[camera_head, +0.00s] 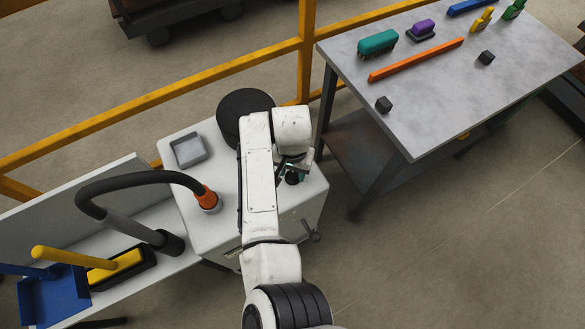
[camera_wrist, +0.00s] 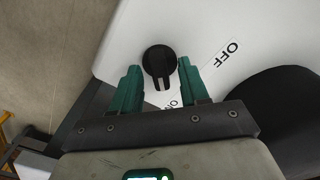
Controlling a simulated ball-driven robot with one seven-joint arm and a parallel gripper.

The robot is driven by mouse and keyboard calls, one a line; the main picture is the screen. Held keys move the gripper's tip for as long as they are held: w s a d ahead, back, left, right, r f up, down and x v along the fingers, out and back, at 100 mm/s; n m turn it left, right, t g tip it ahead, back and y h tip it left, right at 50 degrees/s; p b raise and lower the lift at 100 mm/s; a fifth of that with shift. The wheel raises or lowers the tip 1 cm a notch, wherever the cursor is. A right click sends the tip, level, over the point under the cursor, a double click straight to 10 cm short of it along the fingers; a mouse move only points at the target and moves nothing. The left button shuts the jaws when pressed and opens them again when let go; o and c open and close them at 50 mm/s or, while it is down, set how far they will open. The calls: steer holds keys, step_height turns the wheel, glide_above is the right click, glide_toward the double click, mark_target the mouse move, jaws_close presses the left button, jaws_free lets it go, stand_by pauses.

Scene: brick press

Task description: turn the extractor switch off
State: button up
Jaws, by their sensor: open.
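The extractor switch is a black rotary knob (camera_wrist: 159,60) on the white top of the extractor cabinet. Its handle bar, with a pale line, points down in the wrist view, toward the partly hidden ON label (camera_wrist: 171,103). The OFF label (camera_wrist: 226,54) lies to the upper right of the knob. My gripper (camera_wrist: 158,66) is open, with one teal finger on each side of the knob's lower part in the picture; I cannot tell whether they touch it. In the head view the dark knob (camera_head: 292,178) shows just below my gripper (camera_head: 286,170).
The cabinet (camera_head: 218,232) also carries a grey tray (camera_head: 188,150) and a black hose (camera_head: 128,178) with an orange collar. A black round drum (camera_head: 238,108) stands behind my arm. A yellow rail (camera_head: 200,92) and a worktable (camera_head: 440,110) with small objects lie beyond.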

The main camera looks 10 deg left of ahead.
jaws_close()
steer(key=shift+r+n+p, duration=0.1)
steer(key=shift+n+p, duration=0.2)
steer(key=shift+p, duration=0.1)
steer(key=n+p, duration=0.2)
steer(key=shift+d+r+n, duration=0.1)
steer(key=shift+n, duration=0.3)
steer(key=n+p, duration=0.3)
steer(key=n, duration=0.2)
steer(key=n+p, duration=0.1)
steer(key=n, duration=0.4)
steer(key=shift+n+p, duration=0.5)
steer(key=shift+n, duration=1.7)
